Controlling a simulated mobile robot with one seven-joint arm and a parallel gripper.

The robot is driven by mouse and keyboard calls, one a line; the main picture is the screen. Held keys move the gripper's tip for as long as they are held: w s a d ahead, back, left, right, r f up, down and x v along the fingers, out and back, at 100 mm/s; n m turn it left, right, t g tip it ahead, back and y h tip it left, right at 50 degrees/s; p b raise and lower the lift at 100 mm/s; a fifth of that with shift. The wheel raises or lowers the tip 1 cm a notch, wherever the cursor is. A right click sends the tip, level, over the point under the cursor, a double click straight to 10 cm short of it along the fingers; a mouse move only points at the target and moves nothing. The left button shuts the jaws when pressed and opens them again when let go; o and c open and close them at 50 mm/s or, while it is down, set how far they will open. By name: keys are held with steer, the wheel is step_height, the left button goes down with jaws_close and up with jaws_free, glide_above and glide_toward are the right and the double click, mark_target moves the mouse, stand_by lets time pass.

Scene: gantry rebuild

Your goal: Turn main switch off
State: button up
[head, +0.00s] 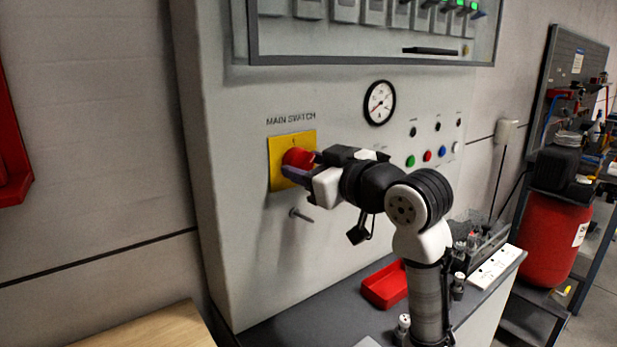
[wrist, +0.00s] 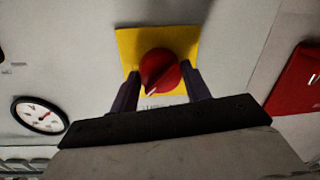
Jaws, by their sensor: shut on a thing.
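The main switch is a red rotary knob (head: 297,158) on a yellow plate (head: 277,176), set in the grey panel under the label MAIN SWITCH. In the wrist view the red knob (wrist: 165,72) sits between the two dark fingers of my gripper (wrist: 160,85), in front of the yellow plate (wrist: 128,45). A pale pointer mark shows on the knob. My gripper (head: 300,170) is shut on the knob in the head view and partly covers it. The lettering on the plate is too small to read.
A round gauge (head: 380,103) and several coloured buttons (head: 427,156) are right of the switch. A metal peg (head: 300,215) sticks out below it. A red tray (head: 385,285) lies on the grey bench top. A red tank (head: 553,238) stands at the right.

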steer(key=n+b, duration=0.2)
steer(key=n, duration=0.2)
steer(key=shift+f+h, duration=0.1)
steer(key=shift+h, duration=0.2)
steer(key=n+b, duration=0.2)
steer(key=n, duration=0.2)
steer(key=shift+s+t, duration=0.1)
steer(key=shift+t, duration=0.2)
steer(key=o, duration=1)
steer(key=b+v, duration=0.3)
steer(key=v, duration=1)
steer(key=shift+s+r, duration=0.35)
steer(key=shift+s, duration=0.05)
steer(key=shift+d, duration=0.15)
